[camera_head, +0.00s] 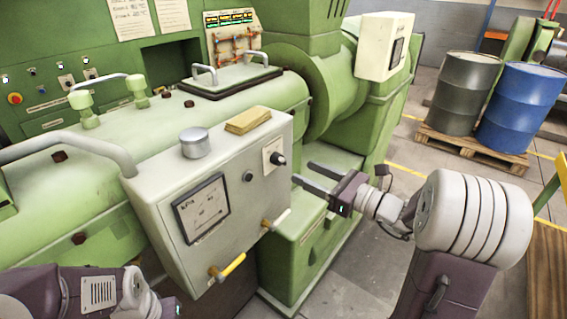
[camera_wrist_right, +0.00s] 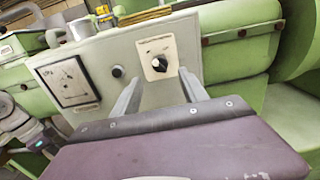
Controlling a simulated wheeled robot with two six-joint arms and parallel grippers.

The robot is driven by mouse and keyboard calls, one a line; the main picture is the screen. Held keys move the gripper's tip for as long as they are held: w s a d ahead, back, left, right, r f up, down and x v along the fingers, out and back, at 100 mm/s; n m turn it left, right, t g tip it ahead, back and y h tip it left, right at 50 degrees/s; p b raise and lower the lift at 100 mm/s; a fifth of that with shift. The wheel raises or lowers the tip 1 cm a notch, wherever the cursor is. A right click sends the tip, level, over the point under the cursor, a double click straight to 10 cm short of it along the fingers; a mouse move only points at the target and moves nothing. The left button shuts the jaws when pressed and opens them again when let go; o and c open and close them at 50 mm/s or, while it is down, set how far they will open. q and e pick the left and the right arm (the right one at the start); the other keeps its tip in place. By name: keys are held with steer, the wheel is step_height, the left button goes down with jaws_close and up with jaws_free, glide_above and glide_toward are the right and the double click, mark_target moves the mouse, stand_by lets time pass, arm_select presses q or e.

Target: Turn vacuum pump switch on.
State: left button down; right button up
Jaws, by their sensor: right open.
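The vacuum pump switch (camera_head: 279,158) is a black rotary knob on a pale square plate, on the front of a grey control box (camera_head: 240,190). In the right wrist view the knob (camera_wrist_right: 159,64) has a light pointer line and lies between and beyond my fingertips. My right gripper (camera_head: 304,173) is open and empty, its two fingers pointing toward the box just right of the knob, apparently not touching it. My left gripper's body (camera_head: 170,307) is at the bottom edge of the head view; its fingers cannot be made out.
A green extruder (camera_head: 230,105) stands behind. Barrels (camera_head: 522,107) on a pallet are at the far right.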

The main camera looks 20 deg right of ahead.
mark_target(285, 163)
steer(key=p+x, duration=0.1)
steer(key=x, duration=0.6)
steer(key=shift+w+a, duration=0.25)
steer(key=shift+w, duration=0.05)
steer(key=shift+d, duration=0.15)
jaws_close()
